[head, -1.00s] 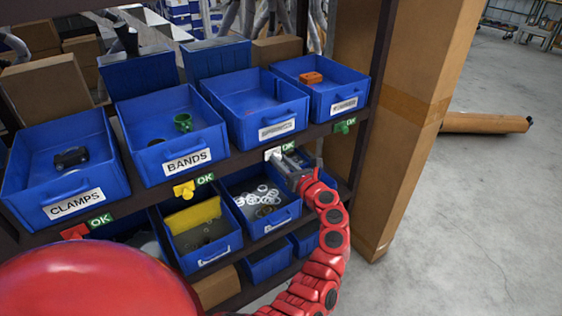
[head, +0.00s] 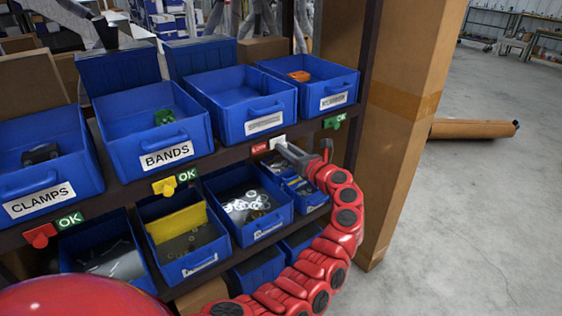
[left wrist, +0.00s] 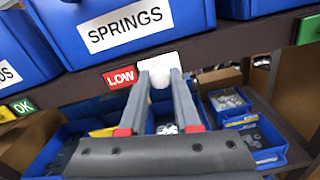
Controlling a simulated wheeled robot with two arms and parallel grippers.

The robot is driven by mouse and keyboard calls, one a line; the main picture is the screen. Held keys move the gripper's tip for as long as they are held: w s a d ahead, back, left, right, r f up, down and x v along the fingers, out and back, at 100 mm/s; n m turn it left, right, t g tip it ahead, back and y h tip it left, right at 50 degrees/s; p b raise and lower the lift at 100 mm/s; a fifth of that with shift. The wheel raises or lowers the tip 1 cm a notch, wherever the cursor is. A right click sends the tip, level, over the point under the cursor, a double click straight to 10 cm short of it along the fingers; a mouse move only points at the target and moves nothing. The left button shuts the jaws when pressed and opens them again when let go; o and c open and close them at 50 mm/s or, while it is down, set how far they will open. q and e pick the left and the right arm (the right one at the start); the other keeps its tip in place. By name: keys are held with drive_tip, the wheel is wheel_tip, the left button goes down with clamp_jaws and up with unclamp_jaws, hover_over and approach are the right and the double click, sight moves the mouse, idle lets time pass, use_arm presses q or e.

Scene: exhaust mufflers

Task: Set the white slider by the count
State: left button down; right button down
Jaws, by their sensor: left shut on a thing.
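The white slider (head: 278,142) is on the shelf edge below the third upper bin (head: 264,126), which looks empty. In the left wrist view that bin's label reads SPRINGS (left wrist: 124,30). The slider's white plate and round knob (left wrist: 160,76) show there too, with a red LOW sign (left wrist: 120,77) uncovered at its left. My left gripper (head: 285,149) has its fingers on both sides of the knob and is shut on it; its fingers also show in the left wrist view (left wrist: 161,88). My right gripper is not in view.
The CLAMPS bin (head: 46,200) has a red slider (head: 40,235) showing OK. The BANDS bin (head: 168,157) has a yellow slider (head: 165,186) showing OK. A green slider (head: 333,122) sits right of the white one. Lower bins with small parts (head: 270,222) are below the shelf edge.

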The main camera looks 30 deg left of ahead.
use_arm(q)
drive_tip(key=shift+w+d+r, duration=0.1)
drive_tip(key=c, duration=1)
unclamp_jaws()
drive_tip(key=o, duration=0.4)
drive_tip(key=shift+w, duration=0.1)
drive_tip(key=shift+s+d, duration=0.2)
drive_tip(key=shift+d, duration=0.35)
drive_tip(key=b+v, duration=0.2)
drive_tip(key=v, duration=1.4)
drive_tip(key=shift+s, duration=0.15)
drive_tip(key=shift+d, duration=0.1)
